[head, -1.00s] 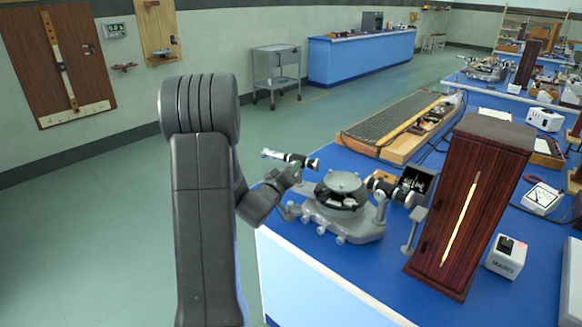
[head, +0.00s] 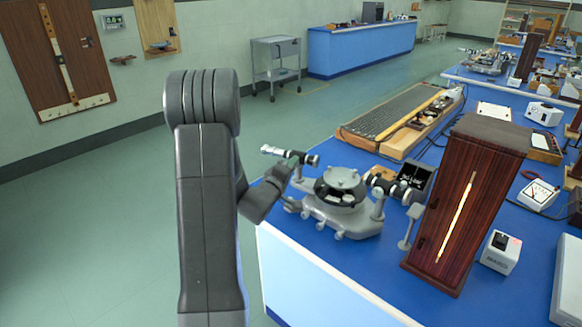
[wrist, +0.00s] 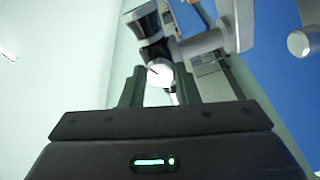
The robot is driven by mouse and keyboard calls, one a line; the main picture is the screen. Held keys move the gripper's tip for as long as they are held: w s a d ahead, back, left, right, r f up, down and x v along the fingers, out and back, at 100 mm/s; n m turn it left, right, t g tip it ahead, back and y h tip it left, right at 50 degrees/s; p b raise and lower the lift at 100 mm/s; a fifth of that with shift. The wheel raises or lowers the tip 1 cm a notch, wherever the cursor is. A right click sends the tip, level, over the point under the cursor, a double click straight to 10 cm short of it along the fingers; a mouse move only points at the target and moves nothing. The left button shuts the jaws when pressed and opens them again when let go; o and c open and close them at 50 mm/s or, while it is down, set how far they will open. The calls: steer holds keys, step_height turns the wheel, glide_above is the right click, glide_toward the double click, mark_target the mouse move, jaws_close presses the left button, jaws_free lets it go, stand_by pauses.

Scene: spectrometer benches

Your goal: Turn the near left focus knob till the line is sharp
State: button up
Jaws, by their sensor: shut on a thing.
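The grey spectrometer (head: 340,200) stands on the near left corner of the blue bench. Its left tube (head: 290,156) points out to the left, over the bench edge. My gripper (head: 279,174) is at that tube in the head view, where the fingers and knob are too small to make out. In the wrist view, my gripper (wrist: 160,80) has its two dark fingers on either side of a pale round knob (wrist: 159,72), shut on it. The knob's far side is hidden. A small dark screen (head: 415,176) behind the spectrometer shows pale marks too small to read.
A tall dark wooden box (head: 465,200) with a bright slit stands right of the spectrometer. A white box (head: 500,252) is beside it. A long grating-like board (head: 400,118) lies behind. The floor left of the bench is clear; a grey trolley (head: 275,65) stands farther back.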

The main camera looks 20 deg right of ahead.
steer(key=o, duration=1)
steer(key=b+v, duration=0.2)
steer(key=v, duration=1.1)
steer(key=shift+s+a, duration=0.15)
steer(key=shift+a, duration=0.2)
steer(key=p+x, duration=0.2)
steer(key=x, duration=1.1)
steer(key=shift+w+d, duration=0.2)
steer(key=shift+d, duration=0.15)
